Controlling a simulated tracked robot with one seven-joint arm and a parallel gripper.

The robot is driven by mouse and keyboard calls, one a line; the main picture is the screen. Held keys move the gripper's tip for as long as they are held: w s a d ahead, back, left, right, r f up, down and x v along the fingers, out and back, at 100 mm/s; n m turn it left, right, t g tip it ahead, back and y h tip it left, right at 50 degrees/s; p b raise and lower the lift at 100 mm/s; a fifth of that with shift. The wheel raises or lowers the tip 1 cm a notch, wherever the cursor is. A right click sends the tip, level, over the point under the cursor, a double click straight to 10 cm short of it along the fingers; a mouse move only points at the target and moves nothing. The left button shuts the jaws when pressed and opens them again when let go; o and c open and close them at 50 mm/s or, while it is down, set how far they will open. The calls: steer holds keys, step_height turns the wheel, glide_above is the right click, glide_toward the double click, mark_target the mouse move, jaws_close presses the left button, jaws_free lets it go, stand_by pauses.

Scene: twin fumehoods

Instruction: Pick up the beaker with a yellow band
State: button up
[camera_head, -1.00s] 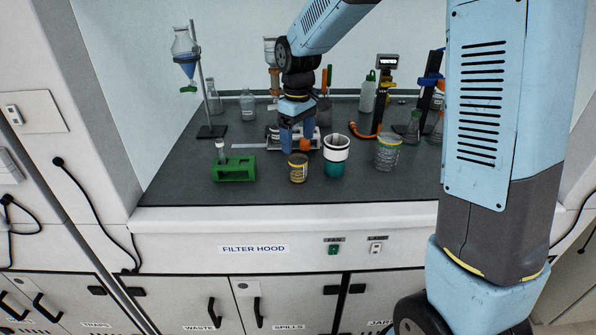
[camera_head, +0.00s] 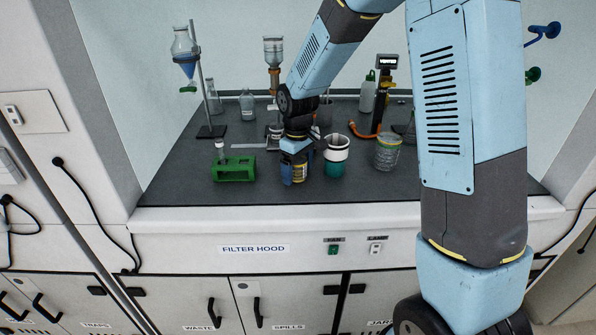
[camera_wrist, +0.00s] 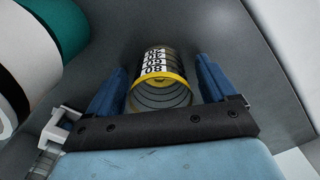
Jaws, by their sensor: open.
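The small beaker with a yellow band (camera_wrist: 165,78) is clear glass with white and black number markings. In the wrist view it lies between the two blue fingers of my gripper (camera_wrist: 161,66), with a visible gap on each side. In the head view the gripper (camera_head: 294,168) is down at the beaker (camera_head: 301,172), near the front of the hood's worktop. It hides most of the beaker there. The gripper is open, and its fingers stand on either side of the beaker.
A white-and-teal cup (camera_head: 336,158) stands close to the right of the beaker; it fills the wrist view's upper left (camera_wrist: 60,30). A larger glass beaker (camera_head: 387,154) is further right. A green rack (camera_head: 234,170) is to the left. Stands and bottles are behind.

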steer(key=c, duration=1.2)
steer(key=shift+o, duration=0.2)
steer(key=shift+r, duration=0.1)
